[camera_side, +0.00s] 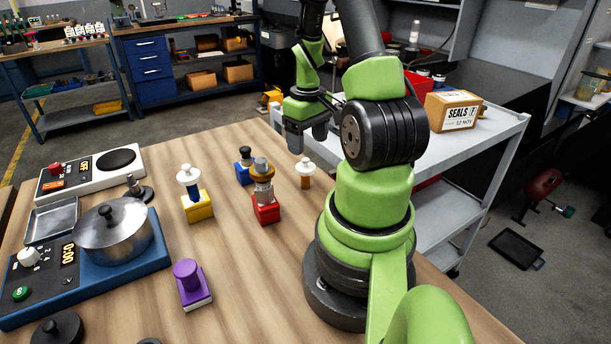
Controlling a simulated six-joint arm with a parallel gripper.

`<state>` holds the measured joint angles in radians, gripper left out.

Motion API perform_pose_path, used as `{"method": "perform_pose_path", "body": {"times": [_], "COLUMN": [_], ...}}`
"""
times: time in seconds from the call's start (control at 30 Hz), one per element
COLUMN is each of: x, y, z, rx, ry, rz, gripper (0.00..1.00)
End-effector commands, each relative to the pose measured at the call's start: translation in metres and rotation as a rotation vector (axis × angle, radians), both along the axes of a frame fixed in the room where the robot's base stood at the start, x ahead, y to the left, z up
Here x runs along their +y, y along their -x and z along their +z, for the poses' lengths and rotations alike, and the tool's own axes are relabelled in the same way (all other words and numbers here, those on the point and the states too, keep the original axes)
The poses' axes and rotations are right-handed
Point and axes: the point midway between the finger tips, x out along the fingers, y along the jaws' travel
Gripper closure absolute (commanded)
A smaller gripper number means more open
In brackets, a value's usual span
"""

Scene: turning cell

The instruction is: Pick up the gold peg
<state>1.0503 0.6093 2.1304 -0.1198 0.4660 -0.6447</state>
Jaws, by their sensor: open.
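A small peg with a gold-brown body (306,182) and a white flanged top stands upright on the wooden table. A red block (266,212) left of it carries a stacked piece with a gold-brown collar (262,174) and a grey top. The view does not settle which of these two is the gold peg. My gripper (307,139) is open, with its two grey fingers apart and pointing down. It appears above the white-topped peg in the picture and is apart from it. I see nothing between the fingers.
A yellow block (197,208) with a white-topped piece, a blue block (243,172) and a purple piece (188,277) stand on the table. A steel pot (112,233) sits on a blue base at left. A white cart (497,135) adjoins behind. The table's middle front is clear.

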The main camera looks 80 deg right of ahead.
Motion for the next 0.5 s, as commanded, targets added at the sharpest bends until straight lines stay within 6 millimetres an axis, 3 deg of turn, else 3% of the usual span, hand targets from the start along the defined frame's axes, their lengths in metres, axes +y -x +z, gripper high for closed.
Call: {"method": "perform_pose_path", "body": {"times": [0.5], "x": [0.005], "y": [-0.004], "z": [-0.060], "rx": [0.003], "ry": [-0.005], "rz": [0.000], "gripper": [0.32]}}
